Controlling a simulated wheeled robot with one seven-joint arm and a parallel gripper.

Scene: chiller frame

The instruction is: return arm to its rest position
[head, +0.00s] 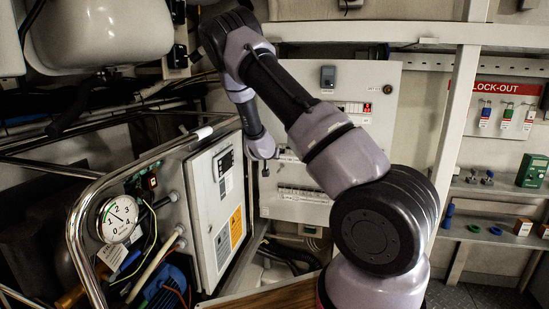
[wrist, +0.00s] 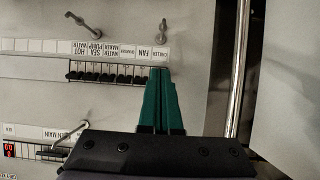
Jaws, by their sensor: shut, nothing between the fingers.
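My gripper (wrist: 161,73) shows in the wrist view with its two green fingers together and nothing between them. The fingertips overlap the end of a row of black breaker switches (wrist: 108,72) on the electrical panel (wrist: 110,108); I cannot tell whether they touch it. The labels there appear upside down, and CHILLER and FAN are near the fingertips. In the head view, my arm is raised and bent, with its end hanging in front of the panel (head: 345,85). The fingers are not clear in that view.
A metal tube rail (head: 76,235) with a pressure gauge (head: 119,219) stands at left, beside a grey control box (head: 219,203). A white post (head: 455,115) stands right of the panel. A LOCK-OUT board (head: 504,108) and shelves (head: 490,238) with small items are at far right.

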